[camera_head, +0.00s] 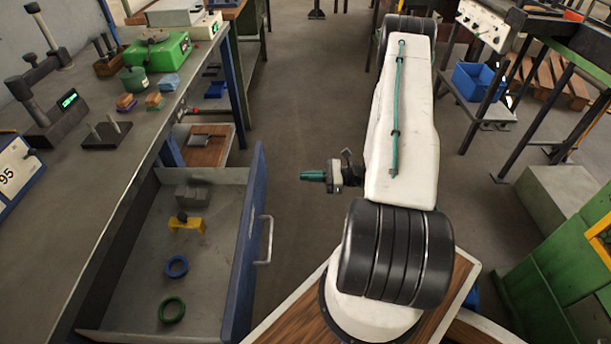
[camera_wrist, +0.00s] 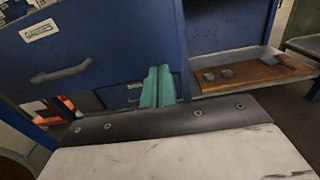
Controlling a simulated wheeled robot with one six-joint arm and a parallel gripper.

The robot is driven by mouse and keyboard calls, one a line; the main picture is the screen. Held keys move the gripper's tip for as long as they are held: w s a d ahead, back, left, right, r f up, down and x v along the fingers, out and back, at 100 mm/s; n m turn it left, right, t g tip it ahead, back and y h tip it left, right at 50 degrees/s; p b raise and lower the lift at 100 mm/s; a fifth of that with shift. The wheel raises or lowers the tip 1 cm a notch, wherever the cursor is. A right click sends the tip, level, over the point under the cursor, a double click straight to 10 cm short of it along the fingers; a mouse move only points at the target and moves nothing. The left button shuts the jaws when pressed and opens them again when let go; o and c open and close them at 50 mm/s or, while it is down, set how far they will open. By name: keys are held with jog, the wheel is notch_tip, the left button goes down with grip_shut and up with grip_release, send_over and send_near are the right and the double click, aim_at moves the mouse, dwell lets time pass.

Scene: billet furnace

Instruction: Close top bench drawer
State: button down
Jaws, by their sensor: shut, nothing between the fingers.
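The top bench drawer (camera_head: 245,255) stands open, pulled out to the right from under the grey workbench. Its blue front carries a metal bar handle (camera_head: 267,240). In the wrist view, the drawer front (camera_wrist: 110,35) fills the upper left, with its handle (camera_wrist: 62,73) and a label above it. My gripper (camera_head: 304,175) has teal fingers, shut and empty, to the right of the drawer front's far end and apart from the handle. In the wrist view the fingers (camera_wrist: 158,84) overlap the lower right of the drawer front; I cannot tell whether they touch it.
Inside the drawer lie a grey block (camera_head: 192,196), a yellow piece (camera_head: 187,224), a blue ring (camera_head: 176,266) and a green ring (camera_head: 172,309). The bench top (camera_head: 110,170) holds several tools. Clear floor (camera_head: 300,100) lies beyond my arm. A rack with a blue bin (camera_head: 478,82) stands right.

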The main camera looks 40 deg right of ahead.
aim_at(265, 176)
jog(key=x, duration=1)
jog(key=shift+w+a, duration=0.25)
jog(key=shift+a, duration=0.05)
jog(key=shift+w+a, duration=0.1)
jog(key=shift+w, duration=0.1)
